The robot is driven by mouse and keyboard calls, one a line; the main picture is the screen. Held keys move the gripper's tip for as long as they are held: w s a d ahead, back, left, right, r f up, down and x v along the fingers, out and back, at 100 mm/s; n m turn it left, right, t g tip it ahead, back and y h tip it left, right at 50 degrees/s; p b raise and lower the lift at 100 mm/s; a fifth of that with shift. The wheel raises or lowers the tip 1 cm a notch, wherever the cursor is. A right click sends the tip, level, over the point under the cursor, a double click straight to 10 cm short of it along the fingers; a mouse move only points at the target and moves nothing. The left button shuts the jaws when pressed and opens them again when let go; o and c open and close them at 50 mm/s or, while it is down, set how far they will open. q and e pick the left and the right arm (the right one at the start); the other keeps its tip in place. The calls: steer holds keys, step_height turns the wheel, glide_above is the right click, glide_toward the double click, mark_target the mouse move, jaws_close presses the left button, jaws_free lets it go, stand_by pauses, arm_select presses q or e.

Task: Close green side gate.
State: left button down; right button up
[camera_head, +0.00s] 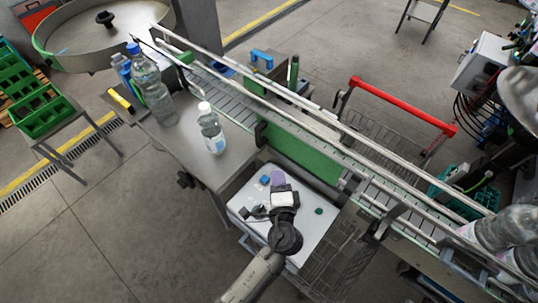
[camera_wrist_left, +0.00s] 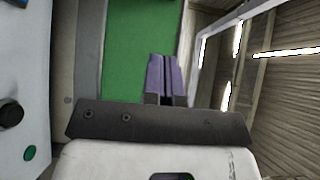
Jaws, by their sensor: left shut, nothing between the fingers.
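The green side gate (camera_head: 300,150) is a flat green panel along the near side of the conveyor, under its rail. It also shows in the left wrist view (camera_wrist_left: 125,50), upper left of centre, behind the fingers. My left gripper (camera_head: 278,179) is shut and empty, with purple fingers, above the white control box and on the near side of the green panel. Its fingers (camera_wrist_left: 160,78) overlap the right part of the green panel in the left wrist view. I cannot tell whether they touch it. My right gripper is not in view.
The white control box (camera_head: 236,206) has a green button (camera_head: 319,211) and a blue one (camera_head: 264,180). Bottles (camera_head: 211,130) stand on the grey table at left. A wire basket (camera_head: 335,255) is right of my arm. A red-handled cart (camera_head: 405,105) stands beyond the conveyor.

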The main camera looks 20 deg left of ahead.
arm_select(q)
steer(key=w+a+p, duration=0.1)
steer(key=w+a, duration=0.7)
steer(key=w, duration=0.1)
steer(key=shift+w+a, duration=0.25)
steer(key=shift+a, duration=0.05)
steer(key=w+a, duration=0.2)
steer(key=a, duration=0.7)
steer(key=shift+w+a, duration=0.2)
steer(key=shift+w, duration=0.2)
